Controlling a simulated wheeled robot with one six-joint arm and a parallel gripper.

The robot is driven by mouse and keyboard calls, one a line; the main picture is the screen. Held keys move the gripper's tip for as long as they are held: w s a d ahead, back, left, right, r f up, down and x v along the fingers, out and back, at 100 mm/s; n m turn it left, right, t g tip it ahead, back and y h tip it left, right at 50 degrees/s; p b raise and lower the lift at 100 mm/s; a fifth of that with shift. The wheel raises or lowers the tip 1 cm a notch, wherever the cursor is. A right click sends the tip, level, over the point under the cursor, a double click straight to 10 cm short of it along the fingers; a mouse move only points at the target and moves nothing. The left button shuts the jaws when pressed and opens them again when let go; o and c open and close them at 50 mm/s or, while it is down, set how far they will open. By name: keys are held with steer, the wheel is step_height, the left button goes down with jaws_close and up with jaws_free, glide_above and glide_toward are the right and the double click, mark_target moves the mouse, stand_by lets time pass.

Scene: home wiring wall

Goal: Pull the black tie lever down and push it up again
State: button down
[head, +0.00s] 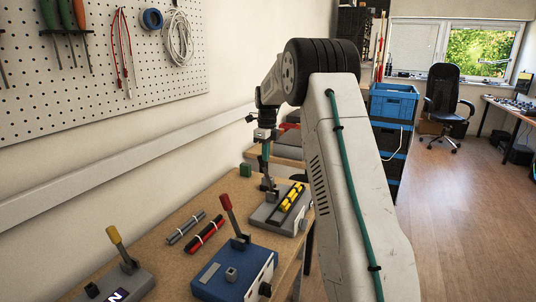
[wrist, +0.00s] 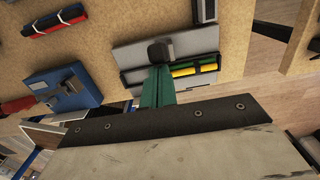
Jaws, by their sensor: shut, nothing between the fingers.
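The black tie lever (head: 268,183) stands on a grey box (head: 262,216) at the far part of the bench, beside yellow-and-black bars (head: 291,197). In the wrist view its dark, rounded end (wrist: 160,50) shows just beyond my fingertips, over the grey box (wrist: 190,38). My gripper (head: 265,158) points down above the lever, its green fingers shut and empty. In the wrist view the gripper (wrist: 157,80) partly overlaps the box edge. I cannot tell whether the fingertips touch the lever.
A blue box (head: 235,272) with a red lever (head: 228,207) and a grey box (head: 120,284) with a yellow lever (head: 114,236) stand nearer. Red and grey rod bundles (head: 206,233) lie between. Bare bench (head: 165,224) shows along the wall.

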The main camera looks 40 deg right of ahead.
stand_by(0.3)
steer(key=shift+s+d+r, duration=0.15)
steer(key=shift+s+d, duration=0.1)
steer(key=shift+s, duration=0.1)
step_height(320, 180, up, 11)
steer(key=s, duration=0.1)
steer(key=shift+s+d, duration=0.3)
steer(key=shift+s, duration=0.05)
stand_by(0.5)
